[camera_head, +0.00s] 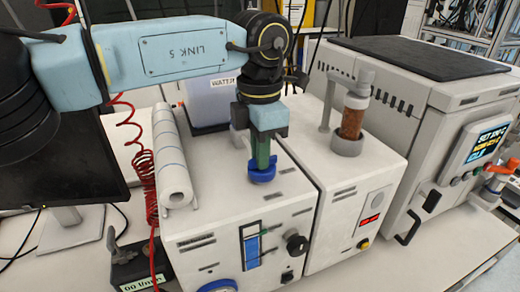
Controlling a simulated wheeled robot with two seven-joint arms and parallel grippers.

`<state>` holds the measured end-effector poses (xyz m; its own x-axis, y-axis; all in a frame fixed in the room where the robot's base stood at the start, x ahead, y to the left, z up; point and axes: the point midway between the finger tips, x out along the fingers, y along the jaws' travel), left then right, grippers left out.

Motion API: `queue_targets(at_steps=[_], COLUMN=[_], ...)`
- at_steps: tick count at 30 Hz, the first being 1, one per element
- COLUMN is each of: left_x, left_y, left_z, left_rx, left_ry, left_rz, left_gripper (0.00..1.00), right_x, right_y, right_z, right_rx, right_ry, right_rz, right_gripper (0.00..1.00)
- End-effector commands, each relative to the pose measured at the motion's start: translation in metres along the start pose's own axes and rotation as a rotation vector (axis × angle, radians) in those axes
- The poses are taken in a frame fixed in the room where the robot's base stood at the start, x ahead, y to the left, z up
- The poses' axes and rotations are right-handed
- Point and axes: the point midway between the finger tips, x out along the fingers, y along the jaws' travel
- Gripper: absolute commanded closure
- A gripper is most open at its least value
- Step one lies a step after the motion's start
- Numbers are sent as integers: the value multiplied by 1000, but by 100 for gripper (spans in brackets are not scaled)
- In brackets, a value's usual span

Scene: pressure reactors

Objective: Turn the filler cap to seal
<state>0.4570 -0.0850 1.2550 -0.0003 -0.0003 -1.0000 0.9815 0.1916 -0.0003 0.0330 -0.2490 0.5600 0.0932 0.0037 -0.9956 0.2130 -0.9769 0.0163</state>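A blue filler cap (262,172) sits on top of the white reactor unit (205,225) at the left. My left gripper (262,158) points straight down over the cap, with its green fingers at the cap's upper part. The fingers and the cap overlap in this view, so I cannot tell whether they are closed on it. The cap's far side is hidden by the fingers. My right gripper is not in view.
A column of brown granules (353,117) stands on the neighbouring unit (345,205). A larger machine with a screen (488,138) is at the right.

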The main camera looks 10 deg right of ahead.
Motion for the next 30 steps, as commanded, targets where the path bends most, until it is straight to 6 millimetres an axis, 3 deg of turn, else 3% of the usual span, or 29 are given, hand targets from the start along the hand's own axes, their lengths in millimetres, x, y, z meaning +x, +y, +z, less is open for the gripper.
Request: queue_targets(at_steps=[14, 30], left_x=[-1, -1], left_y=[0, 2], left_z=[0, 0], left_rx=[62, 508], left_ry=[0, 0], left_rz=[0, -1], left_gripper=[100, 100], right_x=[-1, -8], right_y=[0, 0], right_z=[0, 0], right_rx=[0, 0], right_ry=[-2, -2], right_rz=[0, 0], right_gripper=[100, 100])
